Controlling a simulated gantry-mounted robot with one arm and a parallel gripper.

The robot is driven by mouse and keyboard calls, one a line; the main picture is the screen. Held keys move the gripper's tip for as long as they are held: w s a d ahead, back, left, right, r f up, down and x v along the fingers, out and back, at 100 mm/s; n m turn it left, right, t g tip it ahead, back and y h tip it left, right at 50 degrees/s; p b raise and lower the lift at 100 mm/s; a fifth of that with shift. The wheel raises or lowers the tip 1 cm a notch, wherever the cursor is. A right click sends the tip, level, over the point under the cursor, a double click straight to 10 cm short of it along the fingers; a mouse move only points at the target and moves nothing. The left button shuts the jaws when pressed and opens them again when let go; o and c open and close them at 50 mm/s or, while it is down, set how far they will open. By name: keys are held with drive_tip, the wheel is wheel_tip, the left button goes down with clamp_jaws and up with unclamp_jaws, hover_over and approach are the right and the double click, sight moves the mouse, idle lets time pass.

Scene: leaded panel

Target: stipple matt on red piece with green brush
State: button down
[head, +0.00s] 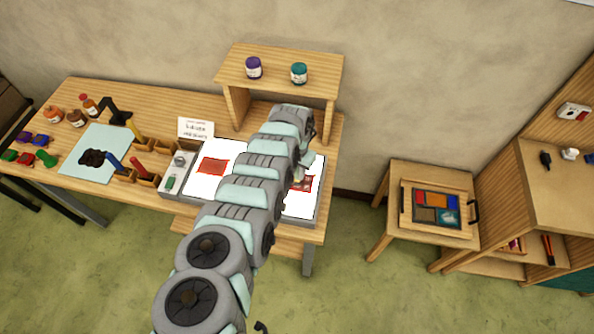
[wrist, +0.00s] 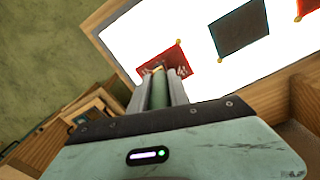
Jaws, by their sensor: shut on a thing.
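My gripper (wrist: 158,84) is shut on the green brush (wrist: 158,92), whose handle shows between the fingers in the wrist view. The brush points at a red piece (wrist: 177,58) on the glowing light table (wrist: 205,84); its tip overlaps the piece, but I cannot tell if it touches. Pale speckles show on this red piece around the tip. The same piece shows partly behind my wrist in the head view (head: 305,183). A dark grey piece (wrist: 240,27) lies beside it, and another red piece (wrist: 308,7) lies farther off, plain in the head view (head: 212,165).
Blue and red brush handles (head: 139,168) stand in wooden holders left of the light table. A pale mat (head: 98,140) with a dark patch and several jars are at far left. A shelf (head: 282,68) with two jars stands behind. A stool (head: 432,172) holds a coloured panel.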

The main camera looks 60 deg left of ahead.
drive_tip(key=shift+r+p, duration=1.3)
drive_tip(key=shift+r, duration=0.2)
drive_tip(key=shift+w+a+r, duration=0.1)
drive_tip(key=shift+r, duration=0.35)
drive_tip(key=shift+r+b, duration=0.4)
drive_tip(key=shift+r, duration=0.2)
drive_tip(key=shift+s+a+f+b, duration=0.3)
drive_tip(key=shift+s+f+b, duration=0.3)
drive_tip(key=shift+f, duration=0.4)
drive_tip(key=shift+s+a+f+b, duration=0.3)
drive_tip(key=shift+s+f+b, duration=0.1)
drive_tip(key=shift+f+b, duration=0.45)
drive_tip(key=shift+s+a+f+b, duration=0.3)
drive_tip(key=shift+s+f+b, duration=0.25)
drive_tip(key=shift+f, duration=0.55)
drive_tip(key=shift+w+f+b, duration=0.1)
drive_tip(key=shift+f+b, duration=0.3)
drive_tip(key=shift+f, duration=0.15)
